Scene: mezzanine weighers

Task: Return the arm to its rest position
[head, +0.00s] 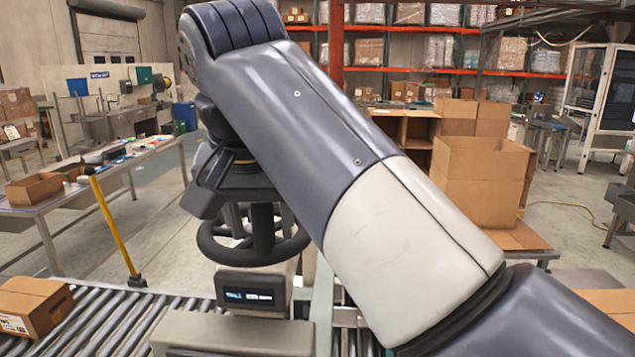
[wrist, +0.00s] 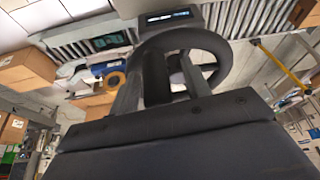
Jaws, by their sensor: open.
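My arm (head: 300,110) fills the middle of the head view, rising from the lower right and bending down at upper left. My gripper (head: 262,236) hangs below that bend, pointing down, and is open. In the wrist view my gripper (wrist: 163,64) shows two grey fingers apart, with no loose object seen held. A dark wheel-like ring (head: 213,246) is right at the fingers, with a dark post between them; it also shows in the wrist view (wrist: 222,62). I cannot tell whether the fingers touch it.
A weigher display (head: 250,297) is just below the ring. A roller conveyor (head: 105,315) carries a cardboard box (head: 35,306) at left. A yellow pole (head: 113,228) stands behind it. A work table (head: 100,180) is at left; stacked cartons (head: 480,180) are at right behind my arm.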

